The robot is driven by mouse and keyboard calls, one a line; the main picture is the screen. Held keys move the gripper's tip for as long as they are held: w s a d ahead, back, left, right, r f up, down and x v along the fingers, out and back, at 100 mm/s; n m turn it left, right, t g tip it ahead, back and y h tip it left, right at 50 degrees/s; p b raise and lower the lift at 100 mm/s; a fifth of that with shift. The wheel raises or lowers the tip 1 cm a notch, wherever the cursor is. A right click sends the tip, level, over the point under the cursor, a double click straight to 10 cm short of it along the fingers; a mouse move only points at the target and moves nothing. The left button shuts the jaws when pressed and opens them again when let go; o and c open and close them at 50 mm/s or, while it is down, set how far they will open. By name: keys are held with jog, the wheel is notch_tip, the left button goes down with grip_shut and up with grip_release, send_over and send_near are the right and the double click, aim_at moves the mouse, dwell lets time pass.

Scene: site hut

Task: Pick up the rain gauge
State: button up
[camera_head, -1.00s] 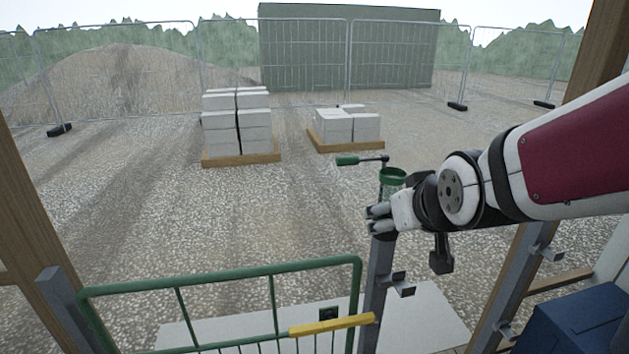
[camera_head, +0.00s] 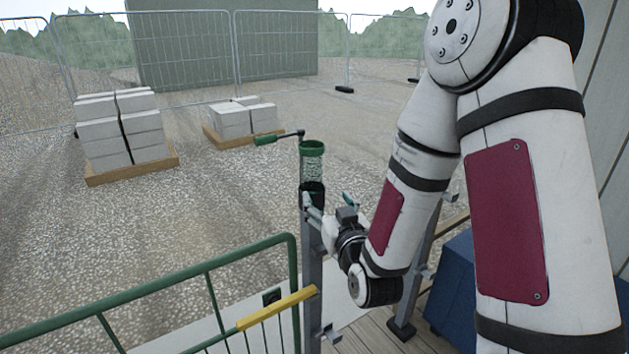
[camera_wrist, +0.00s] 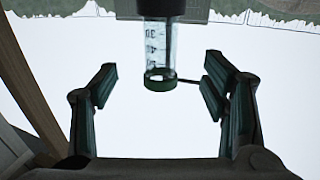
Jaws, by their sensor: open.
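The rain gauge (camera_head: 312,165) is a clear upright tube with a green rim, in a dark holder (camera_head: 312,190) on top of a grey post (camera_head: 314,255). In the wrist view the picture is upside down. The gauge's marked tube (camera_wrist: 157,45) hangs between and beyond the open fingers (camera_wrist: 160,82). Whether any finger touches the gauge or holder I cannot tell.
A green railing (camera_head: 180,290) with a yellow bar (camera_head: 277,307) runs left of the post. A blue box (camera_head: 455,285) stands under my arm at right. Blocks on pallets (camera_head: 122,130) and a mesh fence (camera_head: 290,50) are farther off outside.

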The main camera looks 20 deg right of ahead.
aim_at(314, 176)
jog(key=w, duration=0.4)
jog(key=w+b, duration=0.1)
jog(key=w, duration=0.4)
jog(key=w+b, duration=0.1)
jog(key=w, duration=0.3)
jog(key=shift+w+a+r, duration=0.1)
jog(key=shift+w+r, duration=0.3)
jog(key=c, duration=1.3)
